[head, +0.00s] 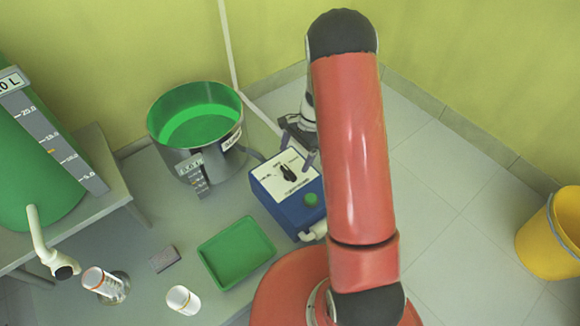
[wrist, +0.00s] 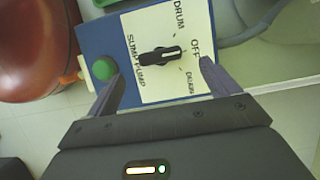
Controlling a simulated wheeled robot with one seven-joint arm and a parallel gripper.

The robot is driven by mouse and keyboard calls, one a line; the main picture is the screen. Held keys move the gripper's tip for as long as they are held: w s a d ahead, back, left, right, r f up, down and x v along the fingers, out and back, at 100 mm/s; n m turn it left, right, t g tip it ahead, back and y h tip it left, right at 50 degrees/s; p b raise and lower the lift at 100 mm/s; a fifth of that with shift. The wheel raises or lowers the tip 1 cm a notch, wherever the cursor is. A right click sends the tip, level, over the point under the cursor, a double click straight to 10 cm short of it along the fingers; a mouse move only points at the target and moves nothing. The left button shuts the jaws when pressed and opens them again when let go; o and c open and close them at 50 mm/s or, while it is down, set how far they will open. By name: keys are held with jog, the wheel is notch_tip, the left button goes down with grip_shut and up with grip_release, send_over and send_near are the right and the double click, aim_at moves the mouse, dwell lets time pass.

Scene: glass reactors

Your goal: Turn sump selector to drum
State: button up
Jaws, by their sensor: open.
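The sump selector is a black knob (head: 290,173) on the white panel (head: 272,184) of a blue pump box (head: 308,217). In the wrist view the knob (wrist: 158,57) lies roughly crosswise, its white mark pointing right, toward OFF. The DRUM label (wrist: 166,17) is at the top of the panel, the drain label (wrist: 190,82) at lower right, and SUMP PUMP at left. My gripper (wrist: 158,72) is open and empty, its fingers either side of the knob in the picture, apart from it. In the head view my gripper (head: 298,149) is just behind the knob.
A green button (wrist: 103,69) sits beside the panel, near my left finger. A steel pot with green liquid (head: 195,115) stands left of the box. A green tray (head: 237,253), white-capped bottle (head: 183,300) and green tank (head: 30,165) are further left. A yellow bucket (head: 555,235) stands right.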

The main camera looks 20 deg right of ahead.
aim_at(288, 170)
jog(key=x, duration=0.6)
jog(key=shift+b, duration=0.35)
jog(key=c, duration=1)
jog(key=shift+n, duration=0.4)
jog(key=n+g+h, duration=0.1)
jog(key=n, duration=0.2)
jog(key=shift+w+a+n, duration=0.1)
jog(key=shift+n, duration=0.2)
jog(key=shift+w+n+g+h, duration=0.1)
jog(key=shift+n+g+h, duration=0.25)
jog(key=shift+n, duration=0.8)
jog(key=shift+n+g+h, duration=0.25)
jog(key=shift+n+h, duration=0.1)
jog(key=shift+n, duration=0.8)
